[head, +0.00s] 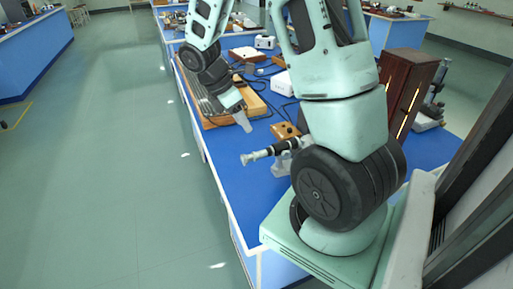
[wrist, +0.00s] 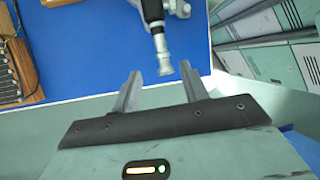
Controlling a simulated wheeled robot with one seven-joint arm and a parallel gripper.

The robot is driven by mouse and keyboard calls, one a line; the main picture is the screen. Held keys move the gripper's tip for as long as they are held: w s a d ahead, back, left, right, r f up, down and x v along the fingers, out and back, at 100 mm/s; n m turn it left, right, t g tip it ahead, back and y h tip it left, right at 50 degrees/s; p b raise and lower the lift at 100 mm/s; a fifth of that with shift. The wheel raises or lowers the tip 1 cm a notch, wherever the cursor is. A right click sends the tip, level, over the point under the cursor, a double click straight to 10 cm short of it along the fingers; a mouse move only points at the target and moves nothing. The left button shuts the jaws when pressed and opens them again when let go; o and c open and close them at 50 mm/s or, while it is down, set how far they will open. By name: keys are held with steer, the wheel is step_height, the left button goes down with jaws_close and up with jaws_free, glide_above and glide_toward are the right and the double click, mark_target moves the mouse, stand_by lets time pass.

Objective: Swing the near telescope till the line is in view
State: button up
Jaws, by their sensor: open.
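No contact shows.
The blue bench (head: 228,173) carries a wooden block (head: 287,131), a white box (head: 283,84), cables and a dark wooden cabinet (head: 402,85). A slatted wooden-edged tray (head: 196,98) lies along the left edge. The floor (head: 110,150) left of the bench is clear.

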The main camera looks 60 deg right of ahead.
steer(key=x, duration=1.2)
jaws_close()
steer(key=shift+a+p, duration=0.1)
steer(key=shift+p, duration=0.2)
